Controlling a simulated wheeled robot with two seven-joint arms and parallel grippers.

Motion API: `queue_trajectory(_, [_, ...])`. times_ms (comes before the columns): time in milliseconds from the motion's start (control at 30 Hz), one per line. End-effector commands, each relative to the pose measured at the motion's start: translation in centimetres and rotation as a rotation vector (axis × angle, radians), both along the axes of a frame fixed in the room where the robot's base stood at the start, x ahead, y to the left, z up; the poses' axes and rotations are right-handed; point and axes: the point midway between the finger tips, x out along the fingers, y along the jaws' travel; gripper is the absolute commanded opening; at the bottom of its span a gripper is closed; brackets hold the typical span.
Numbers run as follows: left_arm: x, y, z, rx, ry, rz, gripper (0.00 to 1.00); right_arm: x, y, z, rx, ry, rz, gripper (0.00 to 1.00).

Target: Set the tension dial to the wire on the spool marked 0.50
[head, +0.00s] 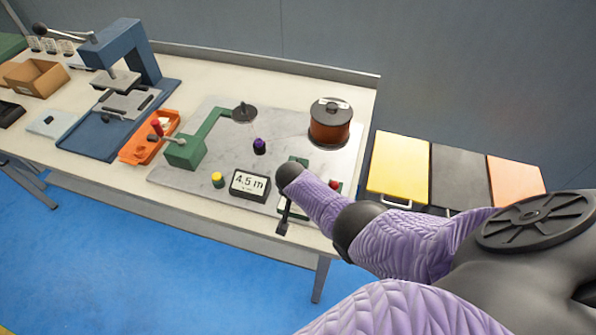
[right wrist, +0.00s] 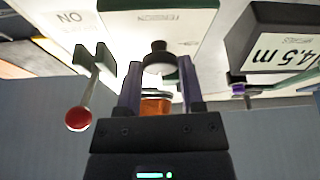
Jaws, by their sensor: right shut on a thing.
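My right gripper (right wrist: 158,75) shows in the right wrist view with its two fingers on either side of a dark, round tension dial (right wrist: 158,56), shut on it. The dial sits at a pale panel with the word TENSION (right wrist: 155,20). In the head view my purple-sleeved right arm covers the dial and most of that panel. A copper-coloured wire spool (head: 330,128) with a dark rim stands at the back right of the bench; I cannot read its marking. Its orange-brown side also shows between the fingers in the wrist view (right wrist: 156,104). My left gripper is out of view.
A display (head: 249,185) reading 4.5 m stands left of my right arm. A red-knobbed lever (right wrist: 78,118) is close beside the gripper. A green winder arm (head: 200,140), a purple knob (head: 259,145) and a yellow button (head: 217,179) share the grey plate. Coloured bins (head: 398,165) stand right.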

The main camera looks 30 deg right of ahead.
Motion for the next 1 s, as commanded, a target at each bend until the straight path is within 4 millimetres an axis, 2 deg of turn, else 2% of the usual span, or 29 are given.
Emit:
queue_trajectory(200, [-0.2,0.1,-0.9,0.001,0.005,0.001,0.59,0.2,0.1,-0.1,0.001,-0.002,-0.167,0.0])
queue_trajectory(500, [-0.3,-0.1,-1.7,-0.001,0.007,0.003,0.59,0.3,0.2,0.0,0.001,-0.004,-0.325,0.0])
queue_trajectory(1000, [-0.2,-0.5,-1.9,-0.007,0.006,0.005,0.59,0.3,0.1,0.1,0.0,-0.003,-0.393,0.0])
